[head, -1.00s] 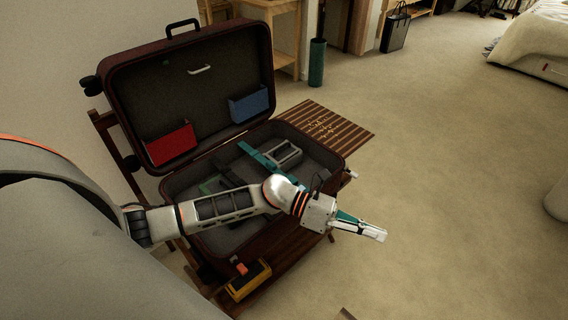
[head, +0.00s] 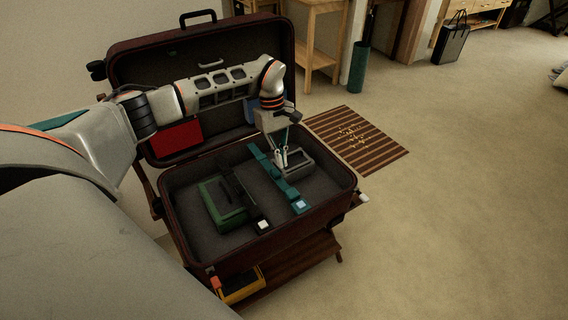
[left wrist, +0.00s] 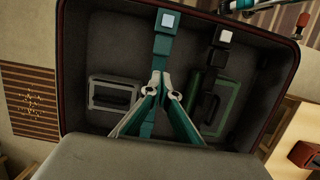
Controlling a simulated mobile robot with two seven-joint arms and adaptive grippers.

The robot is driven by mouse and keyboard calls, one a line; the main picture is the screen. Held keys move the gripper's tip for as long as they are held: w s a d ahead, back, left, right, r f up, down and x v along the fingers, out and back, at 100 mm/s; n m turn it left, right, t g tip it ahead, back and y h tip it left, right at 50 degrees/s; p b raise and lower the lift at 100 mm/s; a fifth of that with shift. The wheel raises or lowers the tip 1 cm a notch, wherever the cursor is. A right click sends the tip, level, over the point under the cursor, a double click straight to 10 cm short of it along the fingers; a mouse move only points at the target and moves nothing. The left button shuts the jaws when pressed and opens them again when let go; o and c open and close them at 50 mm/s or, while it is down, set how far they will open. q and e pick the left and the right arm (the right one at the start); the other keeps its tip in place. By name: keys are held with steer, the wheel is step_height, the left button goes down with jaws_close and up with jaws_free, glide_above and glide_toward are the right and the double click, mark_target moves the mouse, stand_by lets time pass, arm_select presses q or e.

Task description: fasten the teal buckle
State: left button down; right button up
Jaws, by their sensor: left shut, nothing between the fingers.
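The teal strap (head: 265,167) lies across the open suitcase (head: 172,212), with a teal buckle (head: 292,193) near its front end and a pale blue square (head: 300,205) on it. The strap and pale square also show in the left wrist view (left wrist: 168,20). I cannot tell whether the buckle halves are joined. My left gripper (head: 283,163) points down over the strap, behind the buckle. In the left wrist view its fingertips (left wrist: 160,78) are together, empty, over the strap; I cannot tell if they touch it. My right gripper is not recognisable in either view.
A dark strap with a white square (head: 263,226) lies left of the teal one, over a green case (head: 218,208). A grey case (head: 298,160) sits right of the teal strap. The raised lid holds red (head: 177,139) and blue pockets. A yellow box (head: 243,287) is below the front.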

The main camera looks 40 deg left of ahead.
mark_target(285, 187)
arm_select(q)
steer(key=x, duration=0.8)
steer(key=shift+f+b, duration=0.1)
steer(key=shift+b, duration=0.25)
steer(key=shift+d, duration=0.15)
